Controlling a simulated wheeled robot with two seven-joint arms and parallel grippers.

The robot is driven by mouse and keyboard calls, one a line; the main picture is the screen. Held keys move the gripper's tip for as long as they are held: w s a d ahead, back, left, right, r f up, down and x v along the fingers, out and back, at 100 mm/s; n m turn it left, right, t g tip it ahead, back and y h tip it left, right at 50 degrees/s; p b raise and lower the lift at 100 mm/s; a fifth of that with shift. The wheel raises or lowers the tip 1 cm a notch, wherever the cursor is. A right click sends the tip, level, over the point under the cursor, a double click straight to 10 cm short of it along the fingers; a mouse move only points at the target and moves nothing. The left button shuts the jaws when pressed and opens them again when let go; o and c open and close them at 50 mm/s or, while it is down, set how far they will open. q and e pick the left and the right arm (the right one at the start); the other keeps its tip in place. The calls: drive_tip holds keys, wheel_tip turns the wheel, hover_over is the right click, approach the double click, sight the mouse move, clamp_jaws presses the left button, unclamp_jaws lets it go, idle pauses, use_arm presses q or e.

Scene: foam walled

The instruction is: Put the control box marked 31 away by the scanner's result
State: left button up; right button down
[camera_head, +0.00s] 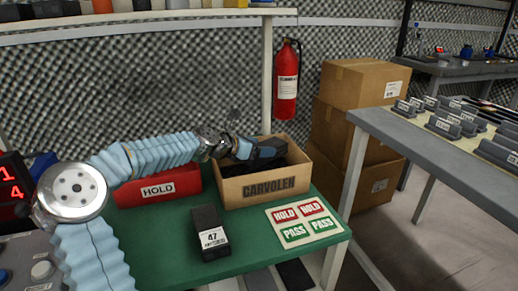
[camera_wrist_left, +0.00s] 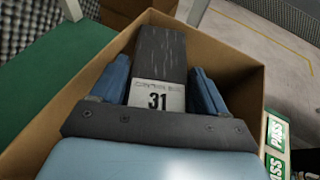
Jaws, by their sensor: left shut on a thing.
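The control box marked 31 (camera_wrist_left: 160,55) is dark, with a white label, between the blue fingers of my left gripper (camera_wrist_left: 160,90), which is shut on it. In the head view my left gripper (camera_head: 243,150) holds the dark box (camera_head: 268,150) at the opening of the cardboard carton lettered CARVOLEN (camera_head: 266,188). The carton's walls (camera_wrist_left: 232,60) surround the box in the wrist view; I cannot tell if it touches the bottom. A red bin marked HOLD (camera_head: 160,188) stands left of the carton. The scanner's result is not clearly readable. My right gripper is not in view.
A dark control box marked 47 (camera_head: 210,232) stands on the green table (camera_head: 165,250). A card with HOLD and PASS stickers (camera_head: 304,222) lies at the table's right. A red digit display (camera_head: 12,190) is at the left edge. Cardboard boxes (camera_head: 360,90) are stacked behind.

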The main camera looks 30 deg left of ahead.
use_arm(q)
drive_tip(key=shift+f, duration=0.1)
drive_tip(key=shift+f+b, duration=0.4)
drive_tip(key=shift+f, duration=0.2)
drive_tip(key=o, duration=1.4)
